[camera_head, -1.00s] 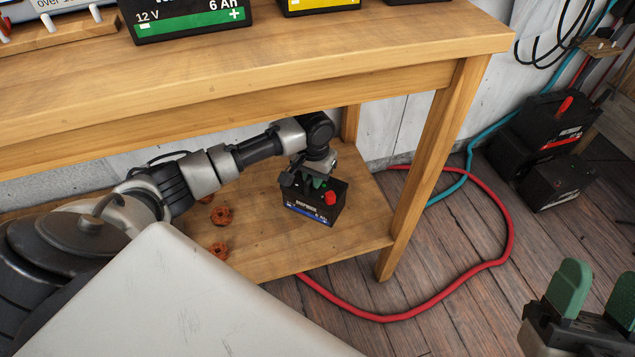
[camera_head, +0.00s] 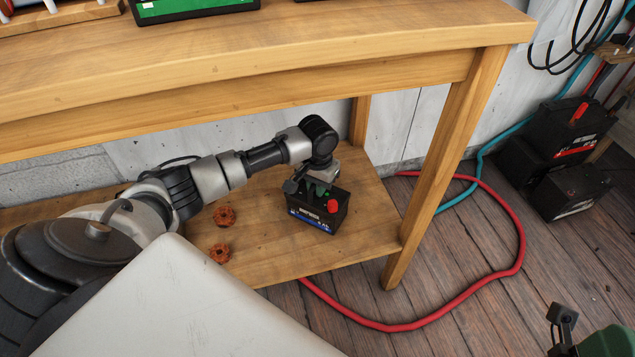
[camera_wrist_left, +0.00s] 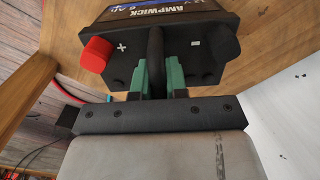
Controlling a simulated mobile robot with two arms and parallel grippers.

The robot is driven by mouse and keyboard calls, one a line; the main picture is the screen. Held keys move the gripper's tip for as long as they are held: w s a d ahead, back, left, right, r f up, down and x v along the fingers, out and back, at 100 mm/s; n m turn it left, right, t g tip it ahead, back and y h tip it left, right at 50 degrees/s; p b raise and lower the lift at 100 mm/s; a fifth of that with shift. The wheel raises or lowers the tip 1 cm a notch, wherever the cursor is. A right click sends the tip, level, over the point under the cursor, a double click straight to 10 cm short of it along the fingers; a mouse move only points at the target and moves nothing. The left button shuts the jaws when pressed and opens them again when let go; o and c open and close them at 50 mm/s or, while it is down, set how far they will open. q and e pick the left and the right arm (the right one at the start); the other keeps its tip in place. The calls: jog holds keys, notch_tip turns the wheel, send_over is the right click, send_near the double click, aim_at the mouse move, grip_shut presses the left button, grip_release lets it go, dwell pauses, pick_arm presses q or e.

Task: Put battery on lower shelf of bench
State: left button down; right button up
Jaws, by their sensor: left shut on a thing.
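The small black battery (camera_head: 310,216) has a blue-edged label, a red terminal cap and a black one. It is upright over the right part of the bench's lower shelf (camera_head: 265,262), low against the boards; I cannot tell whether it touches them. My left gripper (camera_head: 318,189) is above it, shut on its handle. The left wrist view shows the green fingers (camera_wrist_left: 155,77) closed on the handle between the terminals of the battery (camera_wrist_left: 120,76). The underside is hidden. My right gripper (camera_head: 608,342) is cut off at the bottom right corner.
Two rusty-orange parts (camera_head: 224,216) (camera_head: 219,253) lie on the shelf left of the battery. The bench's front right leg (camera_head: 447,170) stands to the right. A red hose (camera_head: 522,240) curves over the floor. Black batteries (camera_head: 570,128) stand at the far right.

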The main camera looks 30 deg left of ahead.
pick_arm(q)
jog(key=shift+w+r, duration=0.15)
jog(key=shift+r, duration=0.05)
jog(key=c, duration=1.5)
grip_release()
jog(key=shift+f, duration=0.25)
jog(key=o, duration=0.4)
jog(key=shift+c, duration=0.2)
jog(key=shift+r, duration=0.1)
